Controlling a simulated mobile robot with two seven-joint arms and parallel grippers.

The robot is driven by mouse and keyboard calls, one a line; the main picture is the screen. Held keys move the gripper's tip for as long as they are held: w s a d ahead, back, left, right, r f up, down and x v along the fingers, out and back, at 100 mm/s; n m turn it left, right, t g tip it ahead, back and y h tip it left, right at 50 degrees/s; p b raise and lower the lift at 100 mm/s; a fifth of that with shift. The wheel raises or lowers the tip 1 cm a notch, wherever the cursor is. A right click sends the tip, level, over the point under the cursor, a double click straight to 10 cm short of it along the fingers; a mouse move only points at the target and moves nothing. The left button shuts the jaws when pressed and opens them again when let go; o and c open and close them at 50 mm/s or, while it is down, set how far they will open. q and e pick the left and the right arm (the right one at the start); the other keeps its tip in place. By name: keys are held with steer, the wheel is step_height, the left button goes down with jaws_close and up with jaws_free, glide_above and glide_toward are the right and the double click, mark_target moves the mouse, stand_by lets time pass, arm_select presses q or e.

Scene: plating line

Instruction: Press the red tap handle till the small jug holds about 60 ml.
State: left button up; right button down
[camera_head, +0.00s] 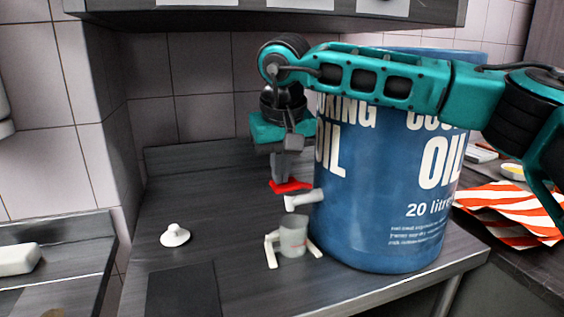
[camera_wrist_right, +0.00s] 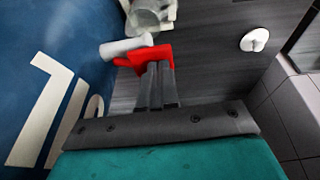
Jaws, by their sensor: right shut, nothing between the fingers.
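The red tap handle (camera_head: 290,186) sits on top of the white tap (camera_head: 304,200), which sticks out of the left side of the blue oil drum (camera_head: 385,200). My right gripper (camera_head: 280,182) points down with its shut, empty fingertips at the handle. In the right wrist view the fingertips (camera_wrist_right: 157,70) meet or overlap the red handle (camera_wrist_right: 148,57); whether they press on it I cannot tell. The small jug (camera_head: 293,238) stands upright below the tap spout, between white guides. Its fill level is too small to read. My left gripper is not in view.
A white knobbed lid (camera_head: 175,235) lies on the dark counter to the left. A dark flat panel (camera_head: 183,290) is at the front left. Red-striped paper (camera_head: 510,212) lies right of the drum. The counter between lid and jug is clear.

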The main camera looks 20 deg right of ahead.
steer(key=shift+a+f+h+p, duration=0.1)
steer(key=shift+a+h+p, duration=0.2)
steer(key=shift+h+p, duration=0.1)
steer(key=shift+a+f, duration=0.15)
steer(key=shift+f, duration=0.25)
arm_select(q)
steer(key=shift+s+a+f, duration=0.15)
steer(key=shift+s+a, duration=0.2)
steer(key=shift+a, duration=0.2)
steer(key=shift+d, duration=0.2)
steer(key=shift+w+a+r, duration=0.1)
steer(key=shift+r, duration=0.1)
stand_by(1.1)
